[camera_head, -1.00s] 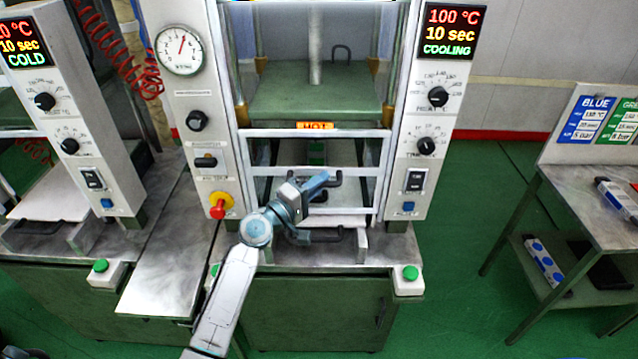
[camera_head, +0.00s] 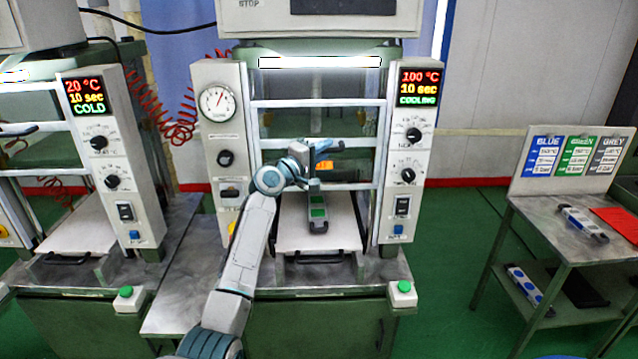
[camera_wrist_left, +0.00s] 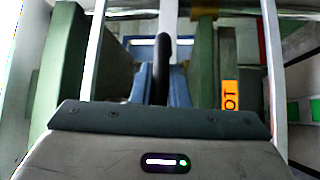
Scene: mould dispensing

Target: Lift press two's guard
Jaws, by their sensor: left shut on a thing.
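Press two is the middle press, with a display (camera_head: 420,86) reading 100 °C, 10 sec, COOLING. Its guard (camera_head: 350,186) is a pale barred frame, raised so that its lower bar is well above the press's lower plate (camera_head: 290,235). My left gripper (camera_head: 318,160) is at the guard's lower part, shut on its dark handle. The left wrist view shows the handle (camera_wrist_left: 162,60) between the blue fingers (camera_wrist_left: 160,85). A mould with green cavities (camera_head: 318,212) lies on the lower plate below the guard. My right gripper is not in view.
A second press (camera_head: 98,160), reading COLD, stands to the left. A side table (camera_head: 575,240) with a colour chart (camera_head: 565,160) and another mould (camera_head: 583,223) is at the right. Green button boxes (camera_head: 402,292) sit on the bench front. A HOT sign (camera_head: 325,165) shows behind my gripper.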

